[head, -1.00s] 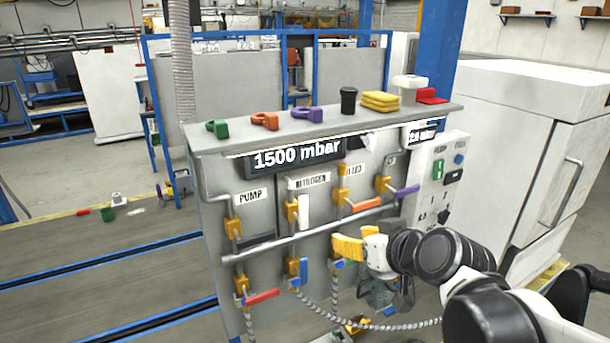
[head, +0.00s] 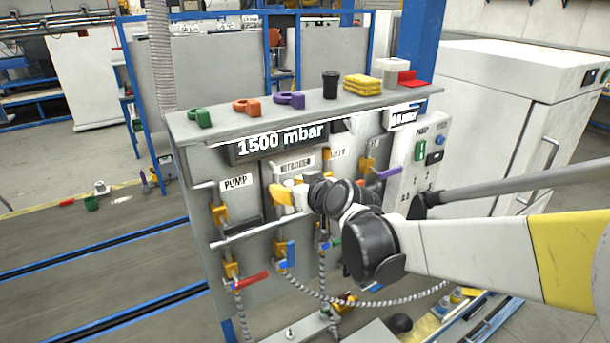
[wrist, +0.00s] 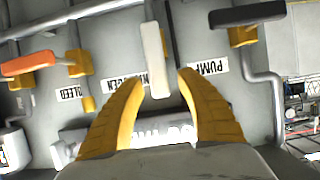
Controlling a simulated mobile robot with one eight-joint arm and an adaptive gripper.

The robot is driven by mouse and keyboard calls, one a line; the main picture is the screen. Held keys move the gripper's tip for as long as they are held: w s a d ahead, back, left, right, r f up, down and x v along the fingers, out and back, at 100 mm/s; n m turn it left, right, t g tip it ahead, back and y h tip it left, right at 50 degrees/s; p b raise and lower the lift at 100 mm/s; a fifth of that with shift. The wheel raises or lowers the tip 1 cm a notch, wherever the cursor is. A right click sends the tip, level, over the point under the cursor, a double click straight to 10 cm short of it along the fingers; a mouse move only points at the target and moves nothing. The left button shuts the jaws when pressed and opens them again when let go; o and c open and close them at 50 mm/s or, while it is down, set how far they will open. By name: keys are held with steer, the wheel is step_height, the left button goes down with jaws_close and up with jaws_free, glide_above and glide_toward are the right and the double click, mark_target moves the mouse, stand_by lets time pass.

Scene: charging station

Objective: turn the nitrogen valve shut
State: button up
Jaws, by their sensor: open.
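The white lever of the nitrogen valve (wrist: 154,55) points along the view in the wrist view, beside the NITROGEN label (wrist: 124,84). Its free end lies between the fingertips of my gripper (wrist: 161,78), with a gap visible on both sides. The yellow fingers are spread and hold nothing. In the head view my gripper (head: 282,196) is in front of the panel, just below the NITROGEN label (head: 294,166), and hides most of the white lever. Whether the lever is deep between the fingers or in front of them is hard to tell.
The black pump lever (wrist: 246,14) and orange bleed lever (wrist: 27,63) flank the nitrogen one. A horizontal pipe (head: 250,236) crosses the panel below my gripper. The display (head: 280,142) reads 1500 mbar. Colored clamps and a black cup (head: 330,85) stand on the top shelf.

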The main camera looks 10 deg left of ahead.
jaws_close()
steer(key=shift+w, duration=0.1)
stand_by(0.3)
steer(key=w+d+f+m+g+y+b, duration=0.2)
steer(key=w+d+f+m+y+b, duration=0.2)
steer(key=f+m+y+b, duration=0.3)
steer(key=shift+w+d+m+b, duration=0.2)
steer(key=shift+d+m+b, duration=0.45)
steer(key=shift+m+b, duration=2.15)
steer(key=shift+m+p, duration=0.35)
steer(key=shift+m, duration=0.15)
